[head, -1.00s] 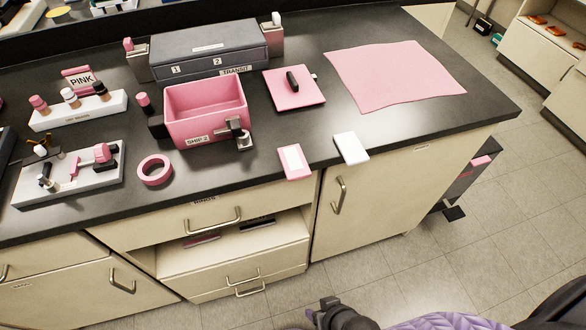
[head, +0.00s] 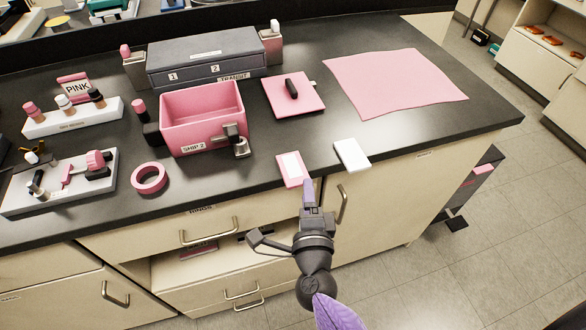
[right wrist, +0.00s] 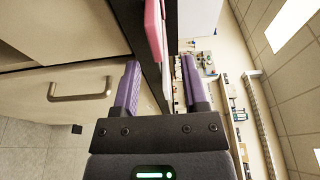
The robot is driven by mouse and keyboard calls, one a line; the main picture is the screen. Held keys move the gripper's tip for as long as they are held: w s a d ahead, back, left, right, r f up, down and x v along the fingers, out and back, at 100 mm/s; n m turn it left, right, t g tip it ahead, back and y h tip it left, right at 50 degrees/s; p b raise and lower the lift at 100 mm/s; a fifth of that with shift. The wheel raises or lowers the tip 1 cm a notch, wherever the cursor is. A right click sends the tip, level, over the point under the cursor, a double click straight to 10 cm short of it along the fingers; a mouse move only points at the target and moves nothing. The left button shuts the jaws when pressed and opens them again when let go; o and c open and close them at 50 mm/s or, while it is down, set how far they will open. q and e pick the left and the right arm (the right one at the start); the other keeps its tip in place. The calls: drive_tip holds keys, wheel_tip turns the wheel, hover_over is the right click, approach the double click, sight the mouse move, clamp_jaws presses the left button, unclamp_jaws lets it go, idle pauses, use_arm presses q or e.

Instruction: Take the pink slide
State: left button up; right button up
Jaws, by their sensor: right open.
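The pink slide (head: 292,168), a flat pink piece with a white label, lies at the front edge of the dark bench, its near end at or slightly over the edge. My right gripper (head: 308,188) is open and empty, just in front of the slide's near right corner. In the right wrist view the pink slide (right wrist: 153,28) shows nearly edge-on, ahead of the gap between my open fingertips (right wrist: 160,68). The fingers do not touch it as far as I can see. My left gripper is out of view.
A white slide (head: 352,154) lies just to the right at the same edge. Behind are a pink SHIP 2 box (head: 187,136), a pink lid with a black handle (head: 303,101) and a pink cloth (head: 395,82). Pink tape (head: 149,178) lies left. Drawer handles protrude below the bench.

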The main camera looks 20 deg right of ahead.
drive_tip(key=x, duration=0.3)
drive_tip(key=shift+w+f, duration=0.2)
drive_tip(key=shift+w, duration=0.05)
clamp_jaws()
drive_tip(key=shift+r, duration=0.1)
wheel_tip(320, 180, up, 10)
drive_tip(key=p, duration=1)
drive_tip(key=shift+r, duration=0.2)
drive_tip(key=shift+f, duration=0.25)
drive_tip(key=c, duration=0.7)
unclamp_jaws()
clamp_jaws()
